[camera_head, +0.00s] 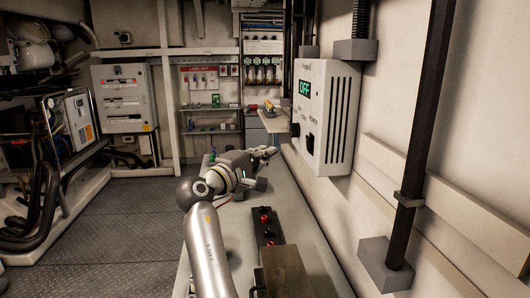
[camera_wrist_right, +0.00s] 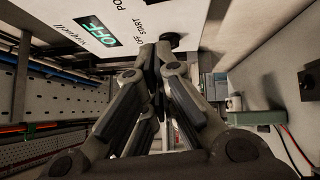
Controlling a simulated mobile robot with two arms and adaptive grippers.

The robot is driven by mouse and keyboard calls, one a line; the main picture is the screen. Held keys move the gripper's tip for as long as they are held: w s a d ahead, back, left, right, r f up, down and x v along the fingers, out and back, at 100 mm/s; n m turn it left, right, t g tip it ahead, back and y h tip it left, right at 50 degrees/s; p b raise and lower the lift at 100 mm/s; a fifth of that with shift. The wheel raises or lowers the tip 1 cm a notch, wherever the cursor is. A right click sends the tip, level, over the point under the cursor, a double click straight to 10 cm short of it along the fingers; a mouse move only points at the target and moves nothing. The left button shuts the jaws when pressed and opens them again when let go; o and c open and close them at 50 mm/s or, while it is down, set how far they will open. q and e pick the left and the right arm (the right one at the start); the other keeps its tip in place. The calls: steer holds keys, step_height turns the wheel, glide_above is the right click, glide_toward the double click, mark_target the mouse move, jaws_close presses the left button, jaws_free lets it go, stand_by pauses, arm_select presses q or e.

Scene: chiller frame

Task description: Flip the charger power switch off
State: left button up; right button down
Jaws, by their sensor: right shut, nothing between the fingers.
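The charger (camera_head: 345,125) is a white box on the right wall with vents on its side. Its green display (camera_head: 305,88) reads OFF. Black controls show low on its front face, including a power switch (camera_head: 310,144) near the POWER label. My right gripper (camera_head: 270,152) is shut and empty, left of and slightly below the charger. In the right wrist view the charger face (camera_wrist_right: 112,18) appears upside down. The fingertips (camera_wrist_right: 157,52) there overlap the edge of a round black knob (camera_wrist_right: 171,41); I cannot tell whether they touch it. My left gripper is out of view.
A grey bench (camera_head: 300,225) runs below the charger. It holds a black box with red parts (camera_head: 265,225) and a brown box (camera_head: 284,272). A small shelf (camera_head: 273,120) juts out left of the charger. A dark pipe (camera_head: 425,120) runs down the right wall.

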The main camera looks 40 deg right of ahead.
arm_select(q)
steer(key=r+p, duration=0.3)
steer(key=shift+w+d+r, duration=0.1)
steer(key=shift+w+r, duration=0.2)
arm_select(e)
steer(key=d+r, duration=0.1)
steer(key=d, duration=0.8)
steer(key=shift+d, duration=0.4)
arm_select(q)
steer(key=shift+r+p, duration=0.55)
steer(key=shift+p, duration=0.05)
arm_select(e)
steer(key=r+v, duration=0.1)
steer(key=v, duration=1)
steer(key=shift+s+a+m+y, duration=0.3)
steer(key=shift+s+a, duration=0.05)
steer(key=shift+s, duration=0.05)
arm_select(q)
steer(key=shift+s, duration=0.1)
